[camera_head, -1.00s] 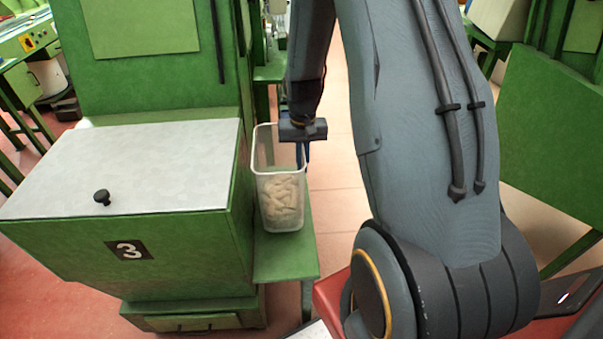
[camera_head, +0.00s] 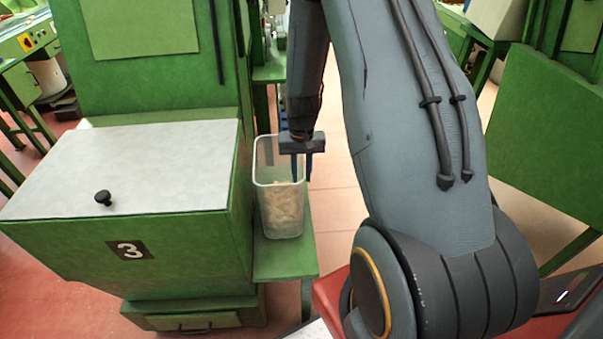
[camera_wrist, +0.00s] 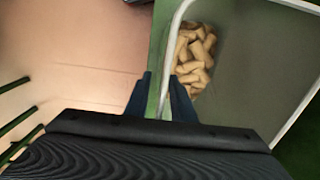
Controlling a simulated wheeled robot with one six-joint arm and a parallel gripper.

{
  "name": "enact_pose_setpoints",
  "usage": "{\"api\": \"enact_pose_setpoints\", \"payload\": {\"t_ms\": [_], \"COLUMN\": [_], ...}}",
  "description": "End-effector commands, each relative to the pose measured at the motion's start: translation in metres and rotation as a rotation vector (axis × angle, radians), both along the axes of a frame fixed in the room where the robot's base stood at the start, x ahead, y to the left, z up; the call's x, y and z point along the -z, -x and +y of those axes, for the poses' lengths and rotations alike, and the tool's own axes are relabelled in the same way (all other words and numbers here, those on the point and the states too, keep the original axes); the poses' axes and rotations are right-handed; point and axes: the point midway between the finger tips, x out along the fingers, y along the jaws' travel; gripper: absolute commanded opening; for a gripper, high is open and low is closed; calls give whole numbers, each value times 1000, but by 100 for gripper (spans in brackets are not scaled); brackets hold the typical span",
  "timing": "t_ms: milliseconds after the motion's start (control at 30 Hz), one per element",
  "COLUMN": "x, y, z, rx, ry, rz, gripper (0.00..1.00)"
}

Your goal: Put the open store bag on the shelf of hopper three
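A clear, open-topped, box-like container (camera_head: 264,210) of pale corks stands upright on the green shelf (camera_head: 282,266) beside hopper three (camera_head: 180,245); it is the only thing here matching the store bag. The wrist view shows its pale rim and inner wall (camera_wrist: 250,75), with corks (camera_wrist: 196,58) at the bottom. My gripper (camera_head: 302,178) is at the container's right rim. Its two blue fingers are apart, one on each side of the wall, with gaps beside the rim in the wrist view (camera_wrist: 162,78). The container's base is partly hard to make out.
Hopper three has a closed pale lid with a black knob (camera_head: 103,197), left of the container. The hopper's green side wall stands close to the container. Open floor (camera_head: 340,215) lies to the right of the shelf. A green panel (camera_head: 550,150) stands at the far right.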

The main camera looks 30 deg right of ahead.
Motion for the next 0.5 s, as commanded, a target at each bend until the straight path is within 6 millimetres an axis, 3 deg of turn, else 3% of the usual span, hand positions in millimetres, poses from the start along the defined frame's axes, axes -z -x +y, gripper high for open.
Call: {"api": "enact_pose_setpoints", "payload": {"t_ms": [267,500], "x": [-5,-34], "y": [-1,-2], "z": [0,0], "rx": [0,0], "ry": [0,1], "rz": [-1,-5], "gripper": [22,22]}}
